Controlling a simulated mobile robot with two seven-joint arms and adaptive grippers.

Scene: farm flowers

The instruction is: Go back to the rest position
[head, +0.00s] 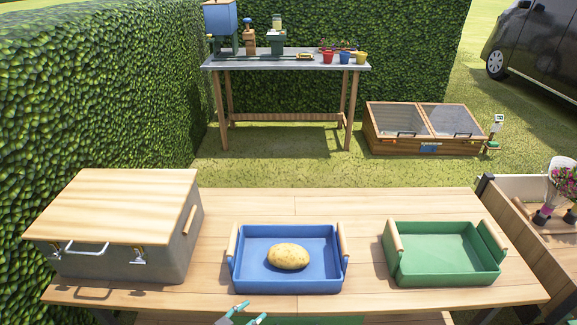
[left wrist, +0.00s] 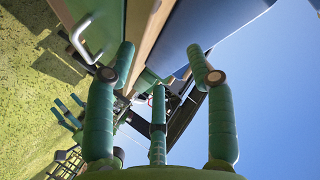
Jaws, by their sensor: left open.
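My left gripper (head: 250,311) shows only by its green fingertips at the bottom edge of the head view, in front of the table's near edge and below the blue tray (head: 290,285). Its fingers are apart with nothing between them. In the left wrist view, the green fingers of this gripper (left wrist: 165,68) stand wide apart, with a handle and panel edges beyond them and blue sky at right. A potato (head: 288,256) lies in the blue tray, clear of the gripper. My right gripper is not in view.
On the wooden table (head: 215,285) stand a grey box with a wooden lid (head: 125,205) at left and an empty green tray (head: 450,279) at right. A planter with flowers (head: 562,180) is at the right edge. A workbench (head: 290,62) and cold frame (head: 425,128) stand behind on grass.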

